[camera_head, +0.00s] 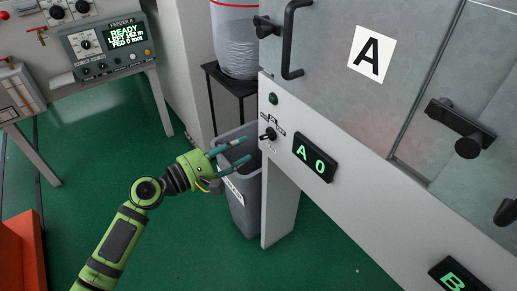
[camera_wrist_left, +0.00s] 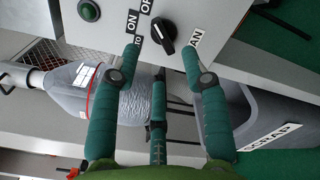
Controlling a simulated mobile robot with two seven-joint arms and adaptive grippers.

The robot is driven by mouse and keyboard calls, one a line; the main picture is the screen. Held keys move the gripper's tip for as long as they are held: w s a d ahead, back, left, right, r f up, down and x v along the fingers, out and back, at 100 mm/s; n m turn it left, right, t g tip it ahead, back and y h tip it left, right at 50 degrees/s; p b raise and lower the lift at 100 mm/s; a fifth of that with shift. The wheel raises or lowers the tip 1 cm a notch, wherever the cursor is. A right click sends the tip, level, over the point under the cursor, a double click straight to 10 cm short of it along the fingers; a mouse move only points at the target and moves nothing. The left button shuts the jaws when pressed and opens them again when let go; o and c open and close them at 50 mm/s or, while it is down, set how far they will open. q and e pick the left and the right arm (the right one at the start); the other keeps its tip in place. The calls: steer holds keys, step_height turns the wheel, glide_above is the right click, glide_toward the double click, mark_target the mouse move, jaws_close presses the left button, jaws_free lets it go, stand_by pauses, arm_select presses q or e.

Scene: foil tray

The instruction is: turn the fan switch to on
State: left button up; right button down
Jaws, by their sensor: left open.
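The fan switch (camera_head: 268,135) is a small black knob on the light panel edge below door A in the head view. In the left wrist view the black knob (camera_wrist_left: 162,37) shows close, with partly covered ON, OFF and TO labels on one side and a FAN label, cut by a finger, on the other. I cannot tell exactly which label the knob points at. My left gripper (camera_head: 241,151) is open and empty, just left of the panel. In the wrist view its fingers (camera_wrist_left: 161,54) spread on either side of the knob, apparently apart from it. My right gripper is not in view.
A dark green lamp (camera_head: 273,98) is above the switch, and display A 0 (camera_head: 315,158) is to its right. A grey scrap bin (camera_head: 244,205) stands below the gripper. A black door handle (camera_head: 290,40) juts out above. Feeder A (camera_head: 105,45) stands back left.

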mark_target(264, 136)
arm_select(q)
steer(key=x, duration=0.6)
steer(key=shift+w+d, duration=0.25)
jaws_close()
